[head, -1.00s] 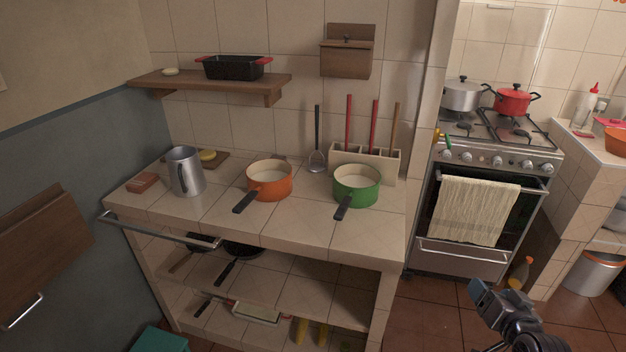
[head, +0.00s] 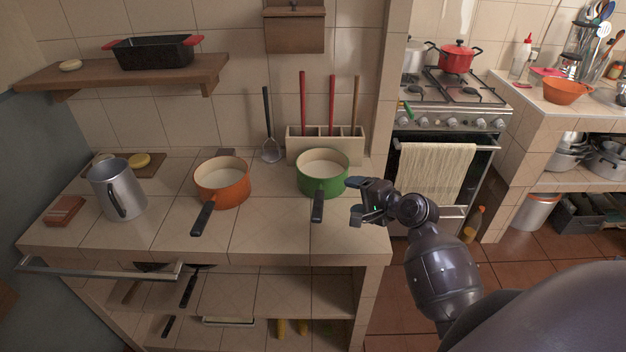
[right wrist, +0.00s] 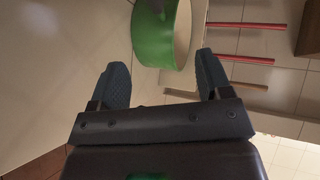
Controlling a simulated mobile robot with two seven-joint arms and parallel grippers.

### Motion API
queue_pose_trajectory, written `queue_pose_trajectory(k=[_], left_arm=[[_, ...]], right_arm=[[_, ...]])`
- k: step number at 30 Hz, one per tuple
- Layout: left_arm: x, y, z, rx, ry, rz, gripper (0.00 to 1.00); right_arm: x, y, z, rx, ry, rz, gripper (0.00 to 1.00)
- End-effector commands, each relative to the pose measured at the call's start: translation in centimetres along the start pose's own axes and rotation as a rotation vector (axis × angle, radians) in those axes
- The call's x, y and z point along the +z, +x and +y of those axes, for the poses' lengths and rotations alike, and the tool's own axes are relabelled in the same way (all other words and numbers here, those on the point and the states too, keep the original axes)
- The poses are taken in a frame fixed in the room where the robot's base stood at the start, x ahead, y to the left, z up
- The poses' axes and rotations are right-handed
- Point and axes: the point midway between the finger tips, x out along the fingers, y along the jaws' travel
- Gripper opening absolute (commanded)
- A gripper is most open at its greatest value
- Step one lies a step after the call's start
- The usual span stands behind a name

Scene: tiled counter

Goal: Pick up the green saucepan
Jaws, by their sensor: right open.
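The green saucepan (head: 322,178) stands upright on the tiled counter, with a pale inside and a dark handle pointing to the front. My right gripper (head: 353,199) is open and empty, just right of the saucepan and its handle, apart from it. In the right wrist view the saucepan (right wrist: 155,40) shows ahead of the two spread fingers (right wrist: 162,82), with nothing between them. Its handle is not clear there. My left gripper is not in view.
An orange saucepan (head: 222,183) stands left of the green one, and a metal jug (head: 118,190) further left. Behind the green saucepan is a utensil holder (head: 345,150) with upright handles. A stove (head: 450,110) stands to the right. The counter's front is clear.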

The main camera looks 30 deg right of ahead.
Motion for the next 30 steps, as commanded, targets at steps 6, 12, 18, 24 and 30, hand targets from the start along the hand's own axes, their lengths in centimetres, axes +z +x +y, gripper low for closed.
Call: queue_pose_trajectory(k=[6,12,18,24,30], left_arm=[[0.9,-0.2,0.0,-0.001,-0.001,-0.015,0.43],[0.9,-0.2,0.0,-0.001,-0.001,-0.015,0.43],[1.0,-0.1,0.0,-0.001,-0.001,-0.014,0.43],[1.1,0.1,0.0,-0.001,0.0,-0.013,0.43],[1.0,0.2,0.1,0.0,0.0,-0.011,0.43]], right_arm=[[0.1,3.4,-0.1,-0.003,-0.001,-0.003,0.72],[0.1,4.9,-0.1,-0.002,-0.004,-0.001,0.72],[0.1,6.7,-0.2,-0.004,-0.004,-0.002,0.72],[0.1,9.3,-0.1,-0.002,-0.005,-0.001,0.72],[0.1,10.2,-0.1,-0.001,-0.005,0.0,0.72]])
